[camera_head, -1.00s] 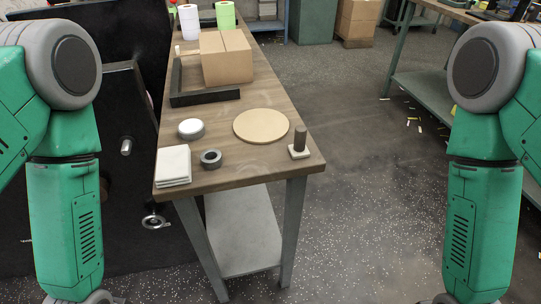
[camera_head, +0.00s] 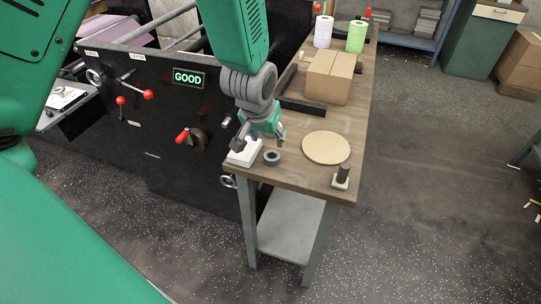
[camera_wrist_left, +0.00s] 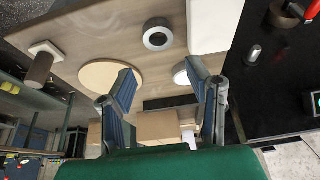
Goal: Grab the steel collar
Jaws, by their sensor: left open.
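The steel collar (camera_head: 271,157) is a small dark grey ring lying flat near the front edge of the wooden table in the head view. My left gripper (camera_head: 260,143) is open and hangs over the table's front left, above and just behind the collar. In the wrist view its two spread fingers (camera_wrist_left: 162,80) point toward the collar, with nothing between them. The collar appears apart from both fingers. My right gripper is not in view.
A folded white cloth stack (camera_head: 243,156) lies just left of the collar. A round wooden disc (camera_head: 326,147) and a dark peg on a base (camera_head: 342,174) stand to the right. A white round puck (camera_wrist_left: 183,76) shows in the wrist view. A cardboard box (camera_head: 330,76) stands farther back.

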